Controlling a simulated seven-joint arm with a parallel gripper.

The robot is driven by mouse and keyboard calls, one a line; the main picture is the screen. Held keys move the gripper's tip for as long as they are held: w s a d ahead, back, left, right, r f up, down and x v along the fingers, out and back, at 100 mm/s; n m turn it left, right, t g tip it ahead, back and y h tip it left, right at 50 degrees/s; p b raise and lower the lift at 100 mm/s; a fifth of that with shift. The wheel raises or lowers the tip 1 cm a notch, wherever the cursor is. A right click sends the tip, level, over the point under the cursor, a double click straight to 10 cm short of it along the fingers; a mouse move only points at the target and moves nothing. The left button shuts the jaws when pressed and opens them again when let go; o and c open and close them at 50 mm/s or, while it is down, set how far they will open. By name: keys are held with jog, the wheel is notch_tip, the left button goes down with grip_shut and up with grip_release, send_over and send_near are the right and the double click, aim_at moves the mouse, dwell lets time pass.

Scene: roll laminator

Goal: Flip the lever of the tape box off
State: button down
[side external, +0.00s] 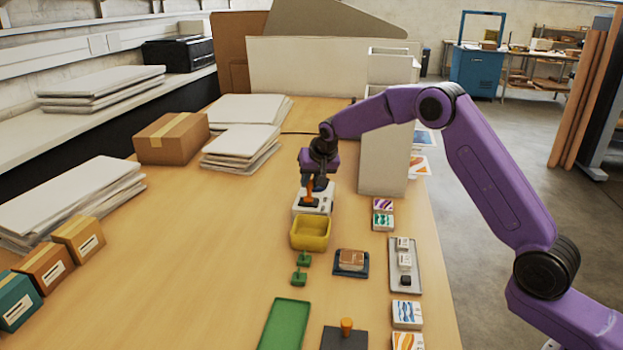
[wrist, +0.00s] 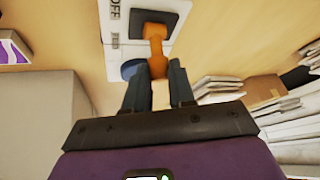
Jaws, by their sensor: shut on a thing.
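The tape box (side external: 313,201) is a small white device on the wooden table, behind a yellow bin. Its orange lever (side external: 309,190) is partly hidden by my gripper (side external: 317,182), which comes down on it from above. In the wrist view the white box (wrist: 178,8) has a dark slot, a blue round part and "OFF" lettering at its upper left. The orange lever (wrist: 154,38) runs from the slot to between the fingertips of my gripper (wrist: 159,70), which is shut on its end.
The yellow bin (side external: 310,234) stands directly in front of the box. A tall pale panel (side external: 383,160) stands close on the right. Stacks of white sheets (side external: 240,148) and a cardboard box (side external: 171,138) lie to the left. The table's left middle is clear.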

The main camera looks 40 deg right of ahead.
jog(key=shift+s+a+t+h, duration=0.15)
jog(key=shift+s+t+h, duration=0.2)
jog(key=shift+t+h, duration=0.3)
jog(key=shift+s+a+r+t+h, duration=0.1)
jog(key=shift+s+a+t+h, duration=0.15)
jog(key=shift+t, duration=0.2)
jog(key=c, duration=0.9)
grip_release()
jog(key=shift+c, duration=0.2)
jog(key=shift+a, duration=0.1)
jog(key=v, duration=1.7)
jog(key=shift+r, duration=0.15)
jog(key=shift+s, duration=0.1)
